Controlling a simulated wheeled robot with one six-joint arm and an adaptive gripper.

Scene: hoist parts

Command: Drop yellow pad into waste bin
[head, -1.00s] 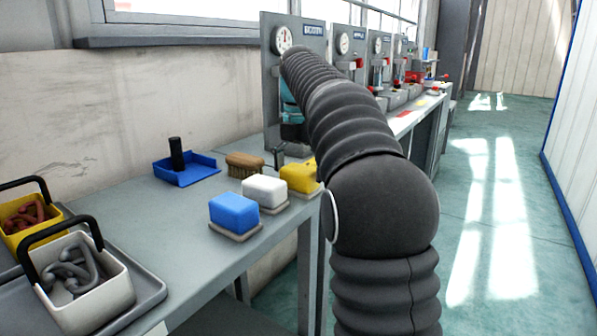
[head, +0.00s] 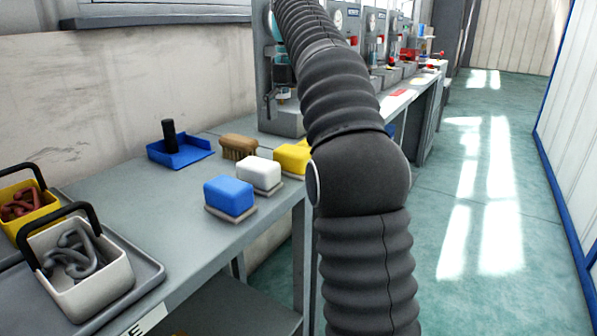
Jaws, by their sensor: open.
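The yellow pad (head: 292,157) sits on the right end of the grey bench, in a row with a white pad (head: 259,173) and a blue pad (head: 229,196). Its right edge is partly hidden behind my dark ribbed arm. My gripper is not in view; the arm runs up and out through the top of the picture. No waste bin can be clearly made out. A small patch of blue (head: 390,130) shows just behind my arm, too hidden to identify.
A blue dustpan (head: 181,152) and a brown brush (head: 239,147) lie behind the pads. A white caddy (head: 100,283) and a yellow caddy (head: 28,224) stand at left. Gauge stations line the wall bench. The green floor (head: 480,200) at right is open.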

